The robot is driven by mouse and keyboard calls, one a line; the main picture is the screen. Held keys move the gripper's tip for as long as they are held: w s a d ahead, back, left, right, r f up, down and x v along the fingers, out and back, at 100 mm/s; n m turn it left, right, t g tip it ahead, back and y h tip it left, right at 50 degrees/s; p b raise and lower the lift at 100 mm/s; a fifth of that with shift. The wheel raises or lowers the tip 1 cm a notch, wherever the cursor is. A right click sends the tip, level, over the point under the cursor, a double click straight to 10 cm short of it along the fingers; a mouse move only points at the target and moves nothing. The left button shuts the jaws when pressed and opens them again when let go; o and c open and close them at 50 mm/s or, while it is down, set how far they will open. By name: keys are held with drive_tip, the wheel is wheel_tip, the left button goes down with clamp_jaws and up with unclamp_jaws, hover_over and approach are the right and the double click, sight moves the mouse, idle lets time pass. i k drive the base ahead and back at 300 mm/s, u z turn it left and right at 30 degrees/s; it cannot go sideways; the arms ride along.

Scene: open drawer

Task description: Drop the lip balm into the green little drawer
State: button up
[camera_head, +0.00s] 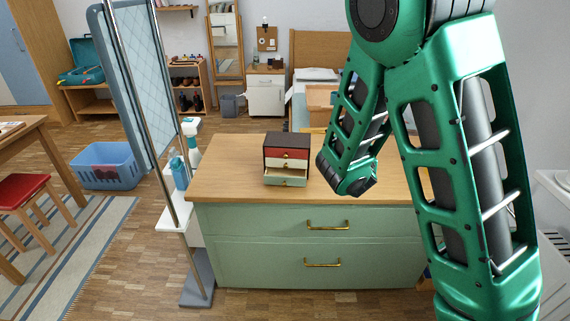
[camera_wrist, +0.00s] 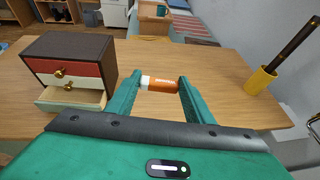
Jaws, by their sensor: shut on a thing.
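The lip balm (camera_wrist: 163,85) is a small orange tube with a white end. My gripper (camera_wrist: 160,82) is shut on it in the wrist view, holding it crosswise between the two green fingertips. The little chest (camera_head: 287,150) has a dark brown body and stands on the wooden top; it is at the left in the wrist view (camera_wrist: 68,47). Its bottom, pale green little drawer (camera_head: 292,183) is pulled out, and its open inside shows in the wrist view (camera_wrist: 76,97). The lip balm is to the right of the drawer, apart from it. The head view does not clearly show the fingertips.
The red drawer (camera_head: 286,153) and white drawer (camera_head: 286,163) above are shut. A yellow cup (camera_wrist: 260,80) with a dark stick-like thing stands at the right of the top. The top between chest and cup looks clear.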

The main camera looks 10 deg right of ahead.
sight(276, 177)
drive_tip(key=z, duration=0.1)
drive_tip(key=i, duration=0.5)
drive_tip(key=z, duration=0.65)
